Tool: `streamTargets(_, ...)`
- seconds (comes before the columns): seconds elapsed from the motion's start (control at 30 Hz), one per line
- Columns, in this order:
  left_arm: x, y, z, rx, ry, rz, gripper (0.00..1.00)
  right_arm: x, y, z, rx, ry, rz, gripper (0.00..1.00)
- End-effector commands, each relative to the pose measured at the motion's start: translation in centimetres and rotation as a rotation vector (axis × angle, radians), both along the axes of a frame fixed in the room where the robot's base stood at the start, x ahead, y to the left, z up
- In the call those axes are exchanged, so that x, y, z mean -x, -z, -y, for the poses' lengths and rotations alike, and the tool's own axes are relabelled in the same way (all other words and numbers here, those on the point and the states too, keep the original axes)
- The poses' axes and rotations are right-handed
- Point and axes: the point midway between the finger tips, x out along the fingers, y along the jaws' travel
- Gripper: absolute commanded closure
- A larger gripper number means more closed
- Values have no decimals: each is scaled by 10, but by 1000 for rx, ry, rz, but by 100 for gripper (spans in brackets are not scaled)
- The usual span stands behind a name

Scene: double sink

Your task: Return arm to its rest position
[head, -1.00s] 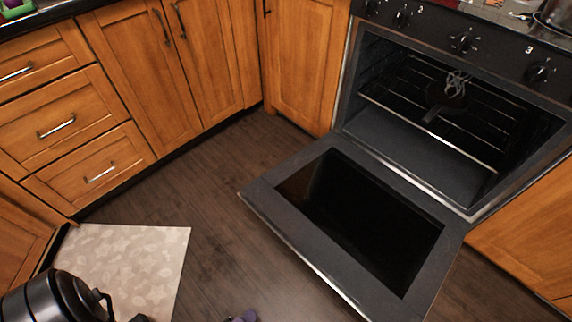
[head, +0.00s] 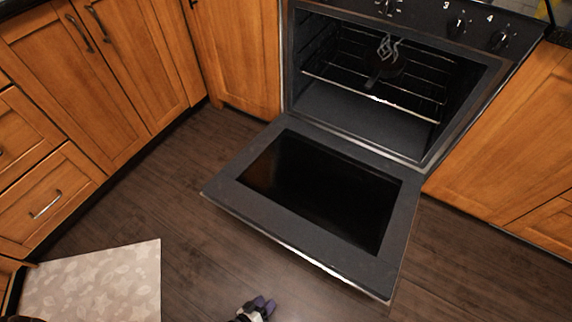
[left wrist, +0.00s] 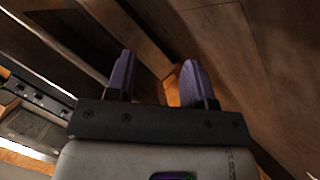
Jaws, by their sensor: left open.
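My left gripper (head: 258,305) is at the bottom edge of the head view, low over the floor and in front of the open oven door (head: 227,197). It is apart from the door and holds nothing. In the left wrist view my left gripper (left wrist: 157,78) shows two purple fingers spread apart with an empty gap between them. The rest of the left arm is mostly outside the head view. My right gripper is not in view.
The oven (head: 350,118) stands open, its door folded down over the floor. Wooden cabinets (head: 110,60) line both sides. A pale mat (head: 95,285) lies at lower left. Dark floor (head: 170,190) between is clear.

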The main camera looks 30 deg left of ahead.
Motion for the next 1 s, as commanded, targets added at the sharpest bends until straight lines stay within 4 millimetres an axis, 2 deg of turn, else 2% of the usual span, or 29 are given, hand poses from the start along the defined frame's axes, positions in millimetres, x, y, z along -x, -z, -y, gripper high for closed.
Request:
streamTargets(0.13,-21,6,12,-137,112,-164,52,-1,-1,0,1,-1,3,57)
streamTargets(0.27,-39,-1,18,-249,219,-292,52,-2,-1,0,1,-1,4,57)
streamTargets(0.37,-53,-15,20,-328,304,-381,52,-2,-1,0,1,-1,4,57)
streamTargets(0.47,-64,-41,19,-401,388,-463,52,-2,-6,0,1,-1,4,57)
streamTargets(0.57,-71,-79,15,-467,468,-538,52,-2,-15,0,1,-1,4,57)
streamTargets(0.67,-74,-130,7,-528,538,-609,52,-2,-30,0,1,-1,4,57)
streamTargets(0.77,-71,-198,-4,-577,593,-669,52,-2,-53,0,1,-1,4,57)
streamTargets(0.8,-69,-227,-9,-592,607,-689,52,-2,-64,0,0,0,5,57)
streamTargets(0.97,-55,-346,-28,-626,602,-718,52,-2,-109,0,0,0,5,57)
streamTargets(1.0,-51,-375,-33,-632,590,-711,52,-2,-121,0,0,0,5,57)
